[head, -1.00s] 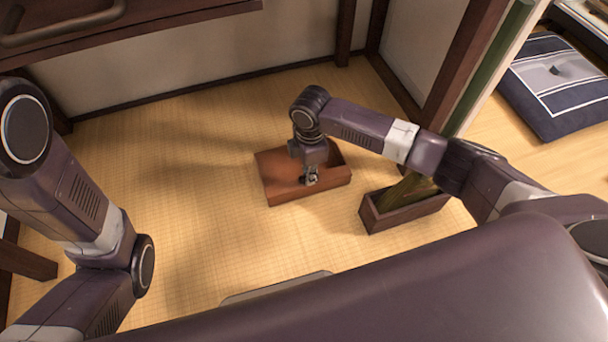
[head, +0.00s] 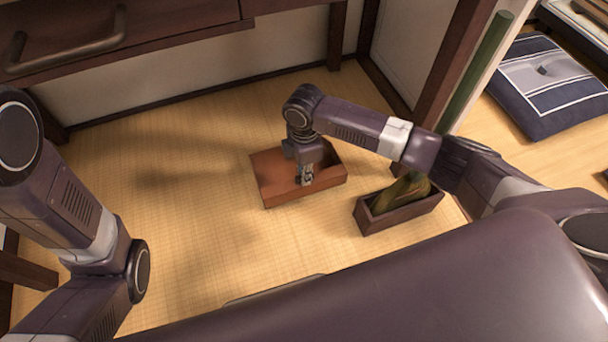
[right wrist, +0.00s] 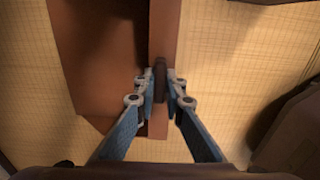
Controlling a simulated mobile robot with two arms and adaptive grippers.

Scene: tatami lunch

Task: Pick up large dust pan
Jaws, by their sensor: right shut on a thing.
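The large dust pan (head: 278,180) is a reddish-brown, open wooden pan on the tatami floor, in the middle of the head view. It also fills the upper left and middle of the right wrist view (right wrist: 100,50). My right gripper (head: 306,180) points down at the pan from above. In the right wrist view its two fingers (right wrist: 160,88) are closed on the pan's wall, one on each side, by a small dark part. My left arm shows at the left of the head view, but its gripper is out of frame.
A narrow dark wooden box (head: 400,217) with a greenish-brown thing (head: 400,192) in it stands right of the pan. A drawer cabinet (head: 150,35) is at the back. A navy cushion (head: 560,80) lies far right. The tatami (head: 190,200) left of the pan is clear.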

